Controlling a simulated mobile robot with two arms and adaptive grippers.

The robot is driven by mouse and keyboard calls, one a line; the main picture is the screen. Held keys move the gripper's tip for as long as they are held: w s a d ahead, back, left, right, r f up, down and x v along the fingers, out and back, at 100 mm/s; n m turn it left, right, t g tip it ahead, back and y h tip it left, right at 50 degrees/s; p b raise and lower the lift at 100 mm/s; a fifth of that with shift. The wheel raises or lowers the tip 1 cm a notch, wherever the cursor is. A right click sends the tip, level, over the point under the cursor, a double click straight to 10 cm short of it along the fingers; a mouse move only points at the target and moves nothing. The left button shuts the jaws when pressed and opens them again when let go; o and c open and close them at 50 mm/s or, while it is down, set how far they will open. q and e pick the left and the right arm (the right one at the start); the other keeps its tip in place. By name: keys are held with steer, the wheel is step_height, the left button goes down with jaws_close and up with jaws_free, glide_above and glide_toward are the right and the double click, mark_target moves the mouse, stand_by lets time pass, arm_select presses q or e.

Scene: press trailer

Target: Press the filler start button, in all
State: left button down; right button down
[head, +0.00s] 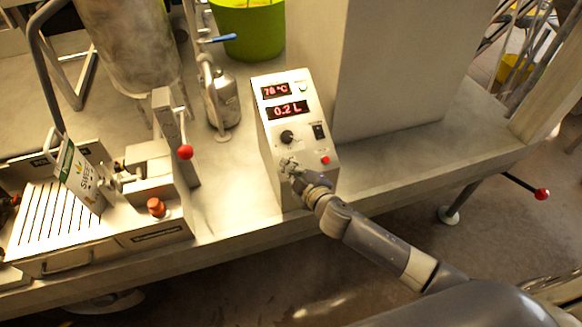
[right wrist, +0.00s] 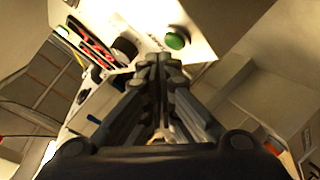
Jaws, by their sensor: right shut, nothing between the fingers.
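The filler's control box (head: 283,150) stands on the bench in the head view, with red displays reading about 78 °C and 0.2 L. A black knob (head: 287,137), a black switch (head: 318,131) and a red button (head: 325,160) are on its sloped front. My right gripper (head: 288,163) is shut and empty at the lower left of this panel. In the right wrist view, a green button (right wrist: 177,40) shows just beyond and right of the shut fingertips (right wrist: 160,60). The gripper hides it in the head view. Contact cannot be told. My left gripper is out of view.
Left of the box are a metal canister (head: 222,103), a red-knobbed lever (head: 185,152) and a slatted machine with a pouch (head: 77,178) and an orange-red button (head: 156,207). A green bucket (head: 247,30) is behind. A tall pale cabinet (head: 400,60) stands close at right.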

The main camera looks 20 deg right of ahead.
steer(key=s+r+p, duration=0.1)
steer(key=r+p, duration=0.1)
steer(key=s+r+p, duration=0.1)
steer(key=r+p, duration=0.1)
steer(key=shift+s+r, duration=0.2)
stand_by(0.9)
steer(key=s+d+f+m+g+h+b, duration=0.1)
steer(key=s+d+f+m+g, duration=0.3)
steer(key=f, duration=0.8)
steer(key=s+d+f+n+g+h+b, duration=0.1)
steer(key=s+f+b, duration=0.1)
steer(key=s+f, duration=0.7)
steer(key=s+d+f+m+g+h+b, duration=0.1)
steer(key=s+d+f+m+g, duration=0.15)
steer(key=f, duration=1.15)
steer(key=s+f+m+g+b, duration=0.1)
steer(key=s+f+g, duration=0.1)
steer(key=s+f, duration=0.4)
steer(key=s+f+m+g+b, duration=0.1)
steer(key=s+f, duration=0.5)
steer(key=s, duration=1)
steer(key=s+f+m+g+b, duration=0.1)
steer(key=s+f, duration=0.5)
steer(key=s, duration=0.6)
steer(key=shift+m+g, duration=0.65)
steer(key=shift+g, duration=0.3)
